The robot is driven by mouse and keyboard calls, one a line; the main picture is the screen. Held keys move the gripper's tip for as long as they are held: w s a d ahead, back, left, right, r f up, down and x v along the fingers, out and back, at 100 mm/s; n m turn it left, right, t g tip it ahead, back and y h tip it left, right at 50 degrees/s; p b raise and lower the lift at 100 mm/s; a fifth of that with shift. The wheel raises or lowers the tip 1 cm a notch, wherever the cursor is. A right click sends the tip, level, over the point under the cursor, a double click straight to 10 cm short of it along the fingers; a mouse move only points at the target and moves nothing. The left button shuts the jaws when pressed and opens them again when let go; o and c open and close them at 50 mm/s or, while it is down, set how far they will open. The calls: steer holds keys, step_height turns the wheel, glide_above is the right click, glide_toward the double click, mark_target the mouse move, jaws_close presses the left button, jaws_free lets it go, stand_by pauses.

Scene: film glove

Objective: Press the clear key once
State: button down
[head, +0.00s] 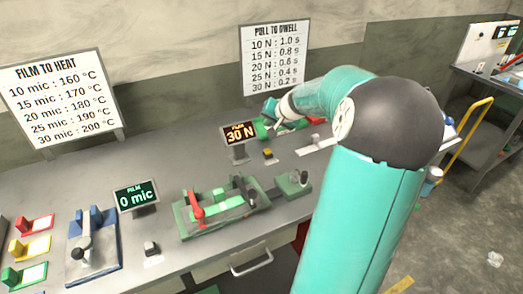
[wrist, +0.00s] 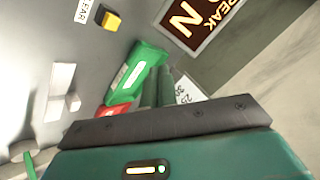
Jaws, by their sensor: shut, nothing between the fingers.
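The yellow key (head: 268,153) sits on a dark base on the bench in front of the "30 N" display (head: 239,132). In the wrist view the yellow key (wrist: 112,21) is at the top, beside a white label (wrist: 84,10) whose visible letters read "EAR". My gripper (head: 268,110) is behind and above the key in the head view, apart from it. In the wrist view my gripper's fingers (wrist: 158,88) are together and empty, with the key beyond them to the upper left. Their tips are hard to make out against the green block.
A green block (wrist: 138,72) and a red part (wrist: 116,109) lie close to my fingers. The peak display (wrist: 195,20) stands near the key. A green fixture with a red lever (head: 198,212) and a "0 mic" display (head: 136,196) stand further left. Bare bench surrounds the key.

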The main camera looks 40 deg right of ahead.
glide_above(269, 155)
steer(key=shift+s+f, duration=0.1)
steer(key=shift+f, duration=4.3)
steer(key=shift+f, duration=0.4)
steer(key=shift+f, duration=0.5)
steer(key=shift+r, duration=0.95)
